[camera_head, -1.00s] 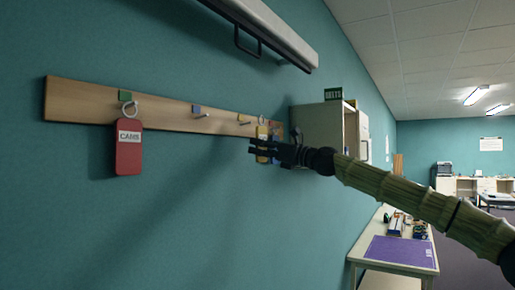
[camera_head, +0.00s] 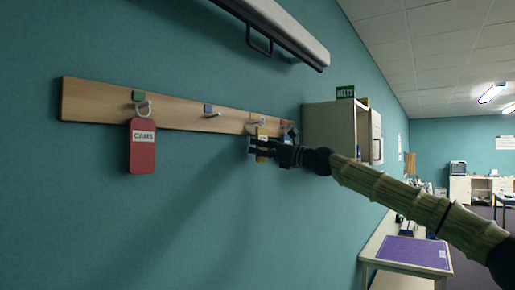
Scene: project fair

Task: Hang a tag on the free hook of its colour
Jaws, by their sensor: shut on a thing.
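A wooden hook board (camera_head: 175,113) is fixed to the teal wall. A red tag (camera_head: 143,152) marked CAMS hangs by a white ring under the green square (camera_head: 139,95). The hook under the blue square (camera_head: 208,107) is bare. A yellow square (camera_head: 256,117) sits farther along the board. My gripper (camera_head: 256,149) is shut on a yellow tag (camera_head: 263,133), just below and in front of the board's far part. The fingers cover much of this tag. Whether its ring is around a hook I cannot tell.
A pale cabinet (camera_head: 330,131) with a BELTS sign (camera_head: 345,92) stands just beyond the board. A white fixture (camera_head: 275,22) with a dark handle juts out above. A table (camera_head: 371,257) with a purple mat (camera_head: 412,251) is at lower right.

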